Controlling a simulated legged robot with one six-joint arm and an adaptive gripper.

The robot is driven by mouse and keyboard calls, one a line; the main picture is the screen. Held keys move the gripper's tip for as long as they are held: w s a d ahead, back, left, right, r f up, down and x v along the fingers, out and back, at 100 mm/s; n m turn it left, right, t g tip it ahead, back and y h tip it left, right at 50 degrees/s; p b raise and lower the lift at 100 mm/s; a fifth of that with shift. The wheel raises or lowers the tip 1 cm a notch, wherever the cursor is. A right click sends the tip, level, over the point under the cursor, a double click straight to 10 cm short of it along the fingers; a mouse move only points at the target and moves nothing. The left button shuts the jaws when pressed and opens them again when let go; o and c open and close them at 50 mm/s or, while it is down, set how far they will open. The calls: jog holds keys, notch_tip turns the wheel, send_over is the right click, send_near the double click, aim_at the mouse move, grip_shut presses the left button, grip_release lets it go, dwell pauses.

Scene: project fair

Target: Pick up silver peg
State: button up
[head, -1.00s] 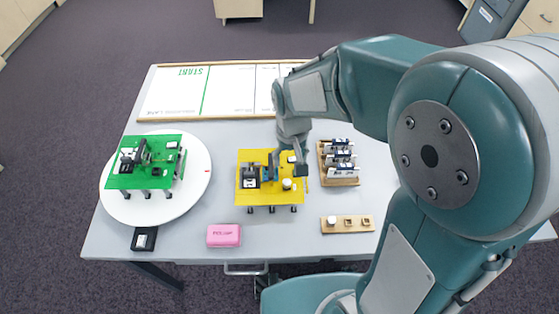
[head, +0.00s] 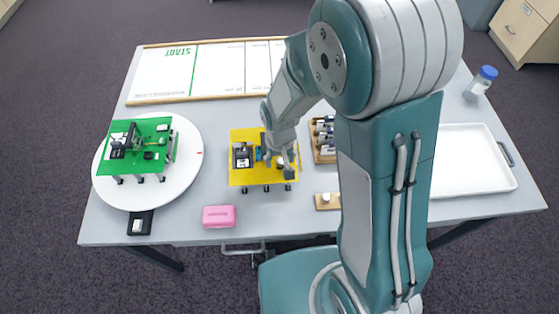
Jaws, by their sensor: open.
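My gripper (head: 279,168) points down, open, over the right part of the yellow board (head: 243,178). A small pale, silvery peg (head: 281,162) on that board shows between its fingers, partly hidden by them. I cannot tell whether a finger touches it. Another short whitish peg (head: 326,197) stands in a wooden block (head: 323,206) to the right, whose right part is hidden behind my arm.
A green board (head: 160,128) stands on a white round turntable (head: 190,180). A pink box (head: 219,216) lies at the front edge. A wooden rack (head: 324,158) is close right of my gripper. A white tray (head: 470,185) and blue-capped jar (head: 481,82) are at the right.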

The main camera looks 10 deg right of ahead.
jog(key=shift+f, duration=0.1)
jog(key=shift+c, duration=0.2)
jog(key=c, duration=0.9)
